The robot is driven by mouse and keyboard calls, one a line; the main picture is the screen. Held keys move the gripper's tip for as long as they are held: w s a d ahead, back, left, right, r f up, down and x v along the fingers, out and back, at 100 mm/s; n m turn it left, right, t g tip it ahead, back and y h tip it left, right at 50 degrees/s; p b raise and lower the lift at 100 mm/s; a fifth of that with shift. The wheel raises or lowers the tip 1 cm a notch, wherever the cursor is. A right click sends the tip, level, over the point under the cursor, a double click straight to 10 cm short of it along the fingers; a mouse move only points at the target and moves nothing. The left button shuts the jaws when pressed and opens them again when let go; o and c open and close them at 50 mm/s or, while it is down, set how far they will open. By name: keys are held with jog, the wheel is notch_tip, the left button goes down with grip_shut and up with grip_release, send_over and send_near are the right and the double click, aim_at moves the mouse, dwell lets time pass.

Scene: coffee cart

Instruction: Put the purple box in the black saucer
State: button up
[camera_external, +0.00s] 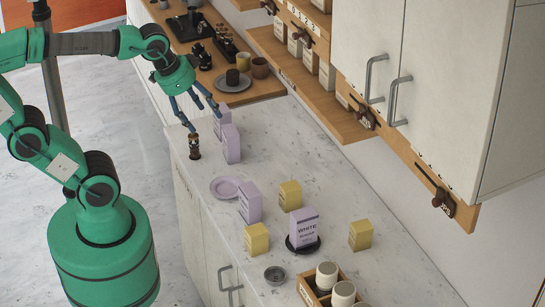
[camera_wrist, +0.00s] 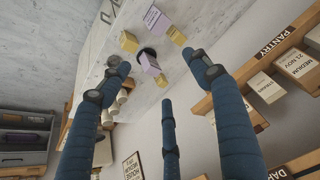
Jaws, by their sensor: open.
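A purple box (camera_external: 303,228) labelled WHITE stands on the black saucer (camera_external: 290,246), whose dark rim shows around its base. In the wrist view, this box (camera_wrist: 150,64) and the saucer (camera_wrist: 141,53) appear small and far off, between my fingers. Another purple box (camera_external: 249,203) stands beside a purple saucer (camera_external: 225,187). Two more purple boxes, one nearer (camera_external: 231,145) and one behind it (camera_external: 222,118), stand at the counter's far end. My gripper (camera_external: 204,119) is open and empty, over that far end beside these two, well away from the black saucer.
Yellow boxes (camera_external: 290,195) stand around the black saucer. A dark jar (camera_external: 194,147) stands under my gripper. A wooden crate with white cups (camera_external: 326,276) and a grey bowl (camera_external: 275,275) are at the near end. Shelves and cabinets (camera_external: 420,80) line the right side.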

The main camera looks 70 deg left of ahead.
jog(key=s+n, duration=0.1)
jog(key=s+a+n, duration=0.1)
jog(key=s, duration=0.1)
jog(key=shift+s+t, duration=0.25)
jog(key=shift+t, duration=0.05)
notch_tip(320, 180, down, 6)
jog(key=b, duration=0.6)
